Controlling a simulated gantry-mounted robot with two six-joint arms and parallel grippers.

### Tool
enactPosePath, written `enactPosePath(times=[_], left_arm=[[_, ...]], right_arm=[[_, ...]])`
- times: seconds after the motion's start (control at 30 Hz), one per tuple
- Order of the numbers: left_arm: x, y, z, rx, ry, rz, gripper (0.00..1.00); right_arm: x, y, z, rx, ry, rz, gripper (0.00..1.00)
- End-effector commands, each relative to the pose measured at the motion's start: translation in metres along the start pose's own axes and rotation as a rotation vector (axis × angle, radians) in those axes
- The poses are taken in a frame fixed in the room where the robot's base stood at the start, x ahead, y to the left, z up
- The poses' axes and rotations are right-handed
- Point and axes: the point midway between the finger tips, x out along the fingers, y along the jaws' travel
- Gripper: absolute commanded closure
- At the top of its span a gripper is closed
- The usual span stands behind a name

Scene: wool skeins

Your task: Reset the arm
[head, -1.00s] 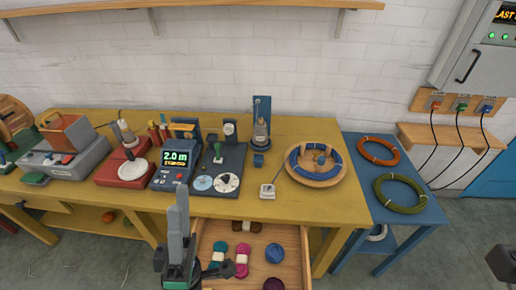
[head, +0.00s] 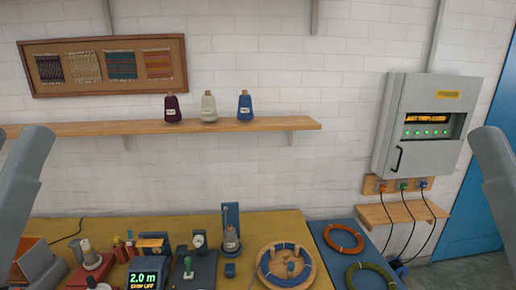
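A grey arm link of mine rises at the left edge of the head view, and another at the right edge. Neither gripper shows in this frame, so I cannot see whether they hold anything. The yellow workbench (head: 330,211) runs along the bottom, with its front edge and drawer out of the picture.
On the bench are a round wooden tray (head: 262,284) with a blue coil, and a meter (head: 146,277) reading 2.0 m. Orange (head: 344,239) and green (head: 370,278) coils lie on a blue table at right. A shelf (head: 265,125) holds three cones; a grey cabinet (head: 425,125) hangs right.

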Motion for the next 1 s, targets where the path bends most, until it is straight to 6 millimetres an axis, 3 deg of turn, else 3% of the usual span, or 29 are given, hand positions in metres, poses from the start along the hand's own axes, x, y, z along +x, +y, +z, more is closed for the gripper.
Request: enactPosePath(times=[0.03,0.1,0.4,0.5,0.63,1.0], left_arm=[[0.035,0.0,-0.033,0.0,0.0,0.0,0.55],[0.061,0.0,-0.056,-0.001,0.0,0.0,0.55],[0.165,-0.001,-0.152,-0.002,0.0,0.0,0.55],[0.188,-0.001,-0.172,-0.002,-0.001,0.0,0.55],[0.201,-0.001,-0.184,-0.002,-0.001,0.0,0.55],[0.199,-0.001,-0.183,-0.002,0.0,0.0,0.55]], right_arm=[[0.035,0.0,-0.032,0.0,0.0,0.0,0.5],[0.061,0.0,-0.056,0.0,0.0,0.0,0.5],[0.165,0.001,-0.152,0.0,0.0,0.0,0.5],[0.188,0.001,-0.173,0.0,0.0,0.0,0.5],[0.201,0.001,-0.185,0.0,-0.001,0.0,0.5],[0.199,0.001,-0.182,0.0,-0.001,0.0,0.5]])
